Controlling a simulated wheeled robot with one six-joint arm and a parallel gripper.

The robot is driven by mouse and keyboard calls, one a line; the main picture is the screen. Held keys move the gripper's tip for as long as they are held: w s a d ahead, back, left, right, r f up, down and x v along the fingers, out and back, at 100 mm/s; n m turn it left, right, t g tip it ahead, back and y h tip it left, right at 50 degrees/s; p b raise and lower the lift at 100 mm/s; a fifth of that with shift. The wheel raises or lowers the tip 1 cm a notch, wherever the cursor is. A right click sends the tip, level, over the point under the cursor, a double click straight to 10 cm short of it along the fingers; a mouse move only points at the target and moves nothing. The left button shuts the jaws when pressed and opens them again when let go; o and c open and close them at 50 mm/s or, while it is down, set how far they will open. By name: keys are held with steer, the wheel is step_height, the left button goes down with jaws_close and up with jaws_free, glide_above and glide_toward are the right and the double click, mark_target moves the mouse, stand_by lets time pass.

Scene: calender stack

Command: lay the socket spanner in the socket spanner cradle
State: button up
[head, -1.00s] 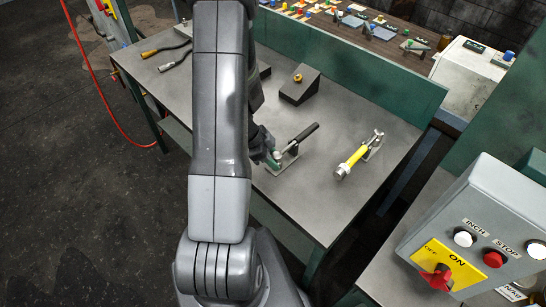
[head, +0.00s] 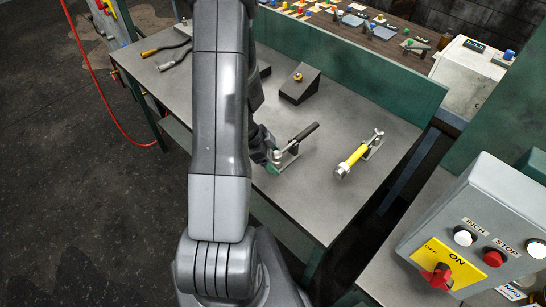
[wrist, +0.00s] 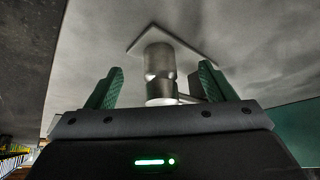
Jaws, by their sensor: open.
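A black-handled metal tool (head: 304,134), which looks like the socket spanner, is at the middle of the bench beside a small plate fixture. Its handle points up and to the right. My gripper (head: 273,163) is low at its metal end, partly hidden by my arm. In the wrist view my green-fingered gripper (wrist: 160,90) is open, with a metal cylinder (wrist: 159,70) between the fingers and a pale square plate (wrist: 190,42) beyond it. I cannot clearly identify the cradle.
A yellow tool with a silver end (head: 352,160) lies to the right by a small metal bracket (head: 375,141). A dark wedge block (head: 299,86) stands behind. Pliers-like tools (head: 168,55) lie at the far left. A control box (head: 478,232) stands at the right front.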

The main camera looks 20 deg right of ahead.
stand_by(0.3)
steer(key=v, duration=0.8)
stand_by(1.0)
steer(key=shift+x, duration=2.85)
